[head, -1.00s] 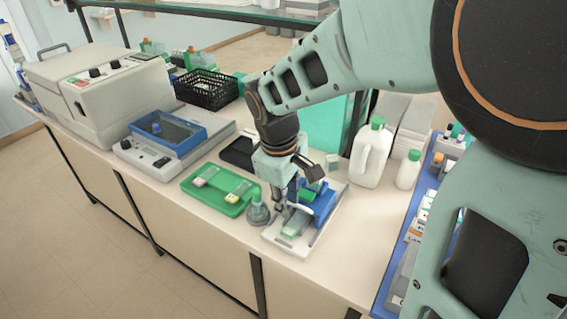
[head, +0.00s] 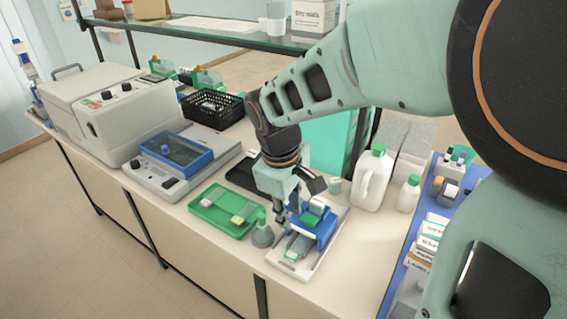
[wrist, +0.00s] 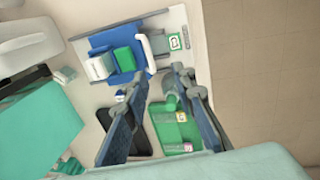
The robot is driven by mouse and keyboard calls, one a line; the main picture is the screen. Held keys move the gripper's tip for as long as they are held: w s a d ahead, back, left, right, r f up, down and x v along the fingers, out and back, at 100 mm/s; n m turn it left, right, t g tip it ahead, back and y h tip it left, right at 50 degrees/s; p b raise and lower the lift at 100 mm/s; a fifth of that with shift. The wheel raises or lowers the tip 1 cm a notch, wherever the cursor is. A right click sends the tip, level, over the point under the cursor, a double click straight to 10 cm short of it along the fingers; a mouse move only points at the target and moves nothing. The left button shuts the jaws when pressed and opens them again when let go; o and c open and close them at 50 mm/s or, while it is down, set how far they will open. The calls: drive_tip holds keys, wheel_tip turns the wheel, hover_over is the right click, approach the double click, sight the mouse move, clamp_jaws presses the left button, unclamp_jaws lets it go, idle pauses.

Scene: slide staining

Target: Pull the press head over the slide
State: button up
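The slide press has a white base (head: 284,264) on the bench. Its blue press head (head: 322,229) carries a green block and a white handle (wrist: 148,55), clear in the wrist view. The slide (head: 298,247) lies on the base in front of the head; its green-framed label end (wrist: 175,42) shows beside the handle in the wrist view. The head is not over that labelled end. My gripper (wrist: 162,75) points down at the press, fingers apart, tips close to the handle's near end. I cannot tell whether they touch it. Nothing shows held between them.
A black tray (head: 241,172) lies behind. A white jug (head: 372,180) and small bottle (head: 408,196) stand to the right. The bench's front edge is close.

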wheel_tip(320, 180, up, 7)
drive_tip(key=s+p, duration=0.1)
drive_tip(key=p, duration=0.4)
drive_tip(key=shift+a, duration=0.35)
drive_tip(key=shift+f, duration=0.15)
wheel_tip(320, 180, up, 8)
drive_tip(key=s, duration=0.1)
drive_tip(key=shift+a, duration=0.45)
drive_tip(key=shift+s, duration=0.1)
